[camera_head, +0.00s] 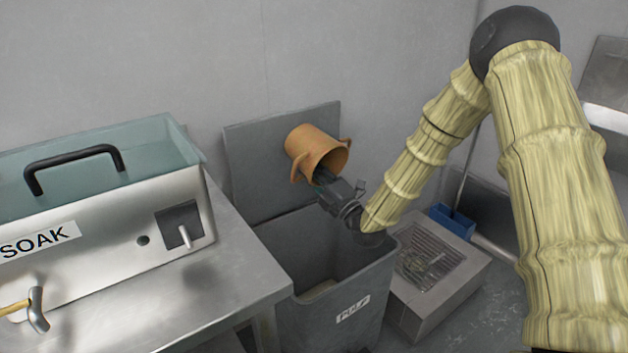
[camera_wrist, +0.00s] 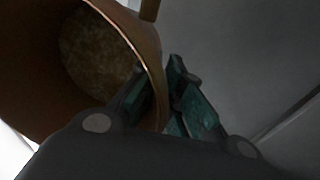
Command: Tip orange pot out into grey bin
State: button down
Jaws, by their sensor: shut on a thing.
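The orange pot (camera_head: 312,146) is held above the back of the grey bin (camera_head: 340,305), tilted on its side with its mouth facing right and somewhat down. It has a handle on each side of the rim. My gripper (camera_head: 326,181) is shut on the pot near its rim. In the wrist view the pot (camera_wrist: 135,50) fills the left side, and brownish, rough-looking matter shows inside it. My gripper's fingers (camera_wrist: 172,100) are at its rim in that view. The bin is open at the top, labelled on its front, and something pale shows at its bottom.
A steel counter (camera_head: 215,285) with a machine marked SOAK (camera_head: 100,250) stands left of the bin. A grey panel (camera_head: 255,165) stands behind the bin against the wall. A low grated box (camera_head: 435,275) and a blue object (camera_head: 452,220) are on the right.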

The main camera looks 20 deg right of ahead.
jog(key=shift+w+a+f+t+y+b, duration=0.15)
jog(key=shift+w+f+t+y+b, duration=0.35)
jog(key=shift+b, duration=1.2)
jog(key=shift+a+r+t+b, duration=0.1)
jog(key=shift+r+t+b, duration=0.55)
jog(key=shift+b, duration=0.45)
